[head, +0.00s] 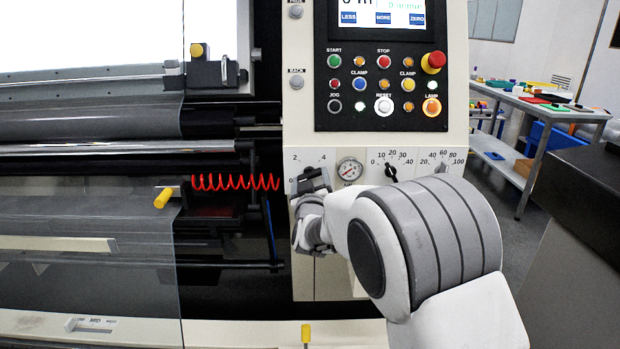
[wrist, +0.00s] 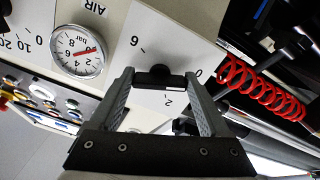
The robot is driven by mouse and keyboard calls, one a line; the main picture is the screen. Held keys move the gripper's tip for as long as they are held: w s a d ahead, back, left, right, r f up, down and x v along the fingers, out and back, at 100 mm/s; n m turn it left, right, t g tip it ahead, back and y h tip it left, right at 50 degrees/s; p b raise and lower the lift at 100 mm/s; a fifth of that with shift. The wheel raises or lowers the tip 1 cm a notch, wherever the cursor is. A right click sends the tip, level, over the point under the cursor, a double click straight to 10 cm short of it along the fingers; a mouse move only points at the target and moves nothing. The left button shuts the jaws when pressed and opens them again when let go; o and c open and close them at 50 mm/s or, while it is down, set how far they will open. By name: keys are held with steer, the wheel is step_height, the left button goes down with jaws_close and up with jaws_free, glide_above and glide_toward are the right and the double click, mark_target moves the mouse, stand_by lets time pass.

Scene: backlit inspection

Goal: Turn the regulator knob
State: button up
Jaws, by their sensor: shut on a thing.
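The regulator knob (wrist: 160,74) is black and sits on a white dial plate (wrist: 172,40) marked 0, 2, 4 and 6. My gripper (wrist: 160,80) is shut on the knob, with one finger on each side of it in the wrist view. In the head view my gripper (head: 312,182) reaches the dial plate (head: 300,157) at the lower left of the control panel and hides most of the knob. A round pressure gauge (head: 349,170) with a red needle is just right of it. The gauge also shows in the wrist view (wrist: 76,50), marked in bar.
Above is a button panel (head: 380,88) with a red mushroom button (head: 433,62). A red coiled hose (head: 235,182) hangs left of my gripper. A cluttered bench (head: 540,100) stands at the right.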

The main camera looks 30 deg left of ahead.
steer(key=shift+n, duration=0.7)
steer(key=o, duration=1.2)
steer(key=p+v, duration=0.2)
steer(key=v, duration=1.5)
steer(key=shift+s, duration=0.2)
steer(key=shift+d+r, duration=0.1)
